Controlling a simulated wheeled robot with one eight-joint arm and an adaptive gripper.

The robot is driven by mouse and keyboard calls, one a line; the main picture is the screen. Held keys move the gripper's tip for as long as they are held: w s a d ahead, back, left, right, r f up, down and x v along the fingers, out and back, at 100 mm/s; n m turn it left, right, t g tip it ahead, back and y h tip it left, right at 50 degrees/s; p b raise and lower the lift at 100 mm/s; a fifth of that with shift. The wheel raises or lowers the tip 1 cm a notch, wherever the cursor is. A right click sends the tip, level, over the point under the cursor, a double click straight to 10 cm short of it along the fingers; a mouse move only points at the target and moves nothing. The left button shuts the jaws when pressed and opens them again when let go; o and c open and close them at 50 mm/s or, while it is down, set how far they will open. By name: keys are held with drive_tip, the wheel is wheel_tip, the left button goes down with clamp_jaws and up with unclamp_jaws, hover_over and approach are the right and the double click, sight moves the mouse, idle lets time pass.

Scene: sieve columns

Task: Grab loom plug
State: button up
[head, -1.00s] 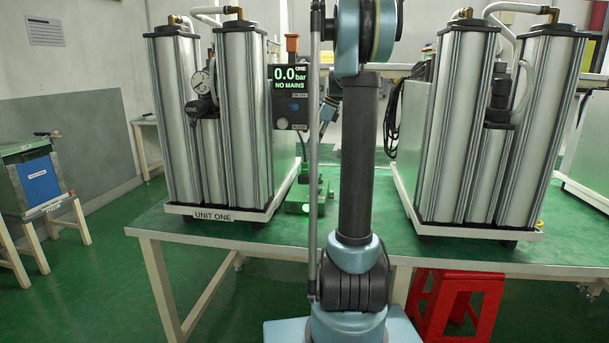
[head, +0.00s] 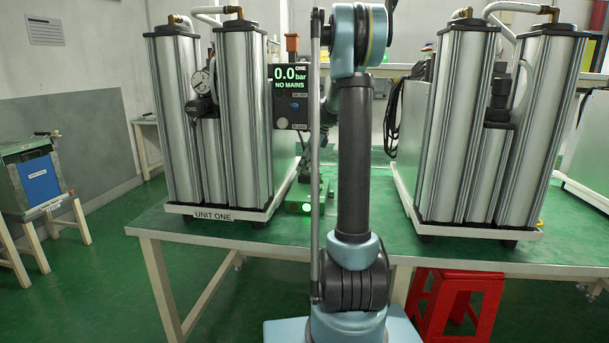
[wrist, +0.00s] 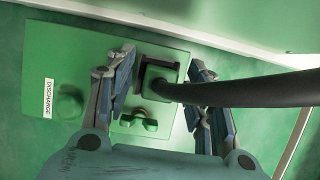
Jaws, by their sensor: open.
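Gaps show between the fingers and the plug; the right finger passes close to the cable. In the head view my arm hides most of this spot, and I cannot make out the plug there.
The green plate (wrist: 65,75) also carries a small green latch-like part (wrist: 138,123) near the plug. In the head view, Unit One's silver columns (head: 240,120) stand left on the green table (head: 290,236), and a second column set (head: 460,125) stands right. A red stool (head: 455,300) is below.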

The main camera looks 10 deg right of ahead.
drive_tip(key=shift+c, duration=0.5)
drive_tip(key=c, duration=1.1)
drive_tip(key=shift+o, duration=0.2)
